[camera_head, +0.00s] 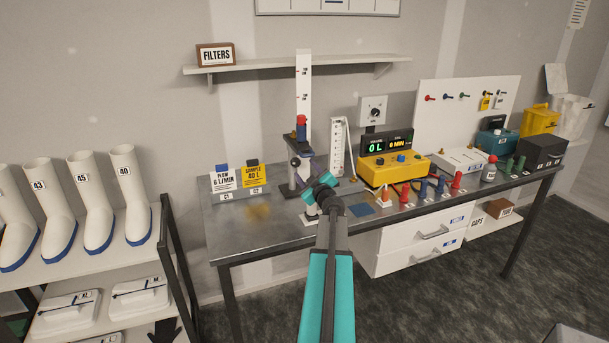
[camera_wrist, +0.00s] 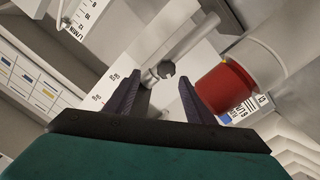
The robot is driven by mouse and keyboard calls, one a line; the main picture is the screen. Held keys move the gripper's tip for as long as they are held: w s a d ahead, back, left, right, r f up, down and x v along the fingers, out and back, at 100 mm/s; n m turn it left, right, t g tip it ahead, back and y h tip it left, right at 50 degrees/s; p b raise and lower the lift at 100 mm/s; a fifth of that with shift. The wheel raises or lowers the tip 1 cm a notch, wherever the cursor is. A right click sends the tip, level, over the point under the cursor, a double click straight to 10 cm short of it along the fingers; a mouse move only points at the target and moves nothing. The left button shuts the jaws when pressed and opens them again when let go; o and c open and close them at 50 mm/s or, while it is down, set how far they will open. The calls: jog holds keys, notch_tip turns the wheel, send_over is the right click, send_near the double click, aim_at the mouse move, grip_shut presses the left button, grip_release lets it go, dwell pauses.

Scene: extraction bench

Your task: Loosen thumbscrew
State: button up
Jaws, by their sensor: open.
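A small grey metal screw with a round dark end (camera_wrist: 165,69), which looks like the thumbscrew, shows in the wrist view just beyond and between my fingertips. It joins a pale metal rod or arm. My gripper (camera_wrist: 159,80) is open, with one dark finger on each side and nothing held. In the head view my gripper (camera_head: 306,164) is at the upright stand on the bench, in front of its clamp, and hides part of it. The stand has a tall white column (camera_head: 304,85). I cannot tell whether the fingers touch the screw.
On the bench (camera_head: 235,222), sign cards (camera_head: 223,179) stand left of the stand, and a yellow meter box (camera_head: 393,170) stands right. A shelf (camera_head: 340,61) hangs above.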

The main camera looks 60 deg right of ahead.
jog(key=s+d+r+m+g+h+b, duration=0.2)
jog(key=s+r+m+g+h+b, duration=0.15)
jog(key=s+b, duration=0.55)
jog(key=s+d+r+m+g+h+b, duration=0.1)
jog(key=s+r+m+g+h+b, duration=0.1)
jog(key=s+m+g+h+b, duration=0.65)
jog(key=s+a+f+m+g+y+b, duration=0.2)
jog(key=s+a+f+b, duration=0.1)
jog(key=s+b, duration=0.4)
jog(key=s+a+f+m+g+y+b, duration=0.2)
jog(key=s+a+b, duration=0.3)
jog(key=s, duration=0.9)
jog(key=shift+a+f+m+g+y+b, duration=0.4)
jog(key=shift+f+g+y+b, duration=0.2)
jog(key=shift+b, duration=0.25)
jog(key=shift+c, duration=0.2)
jog(key=c, duration=0.3)
jog(key=shift+c, duration=0.6)
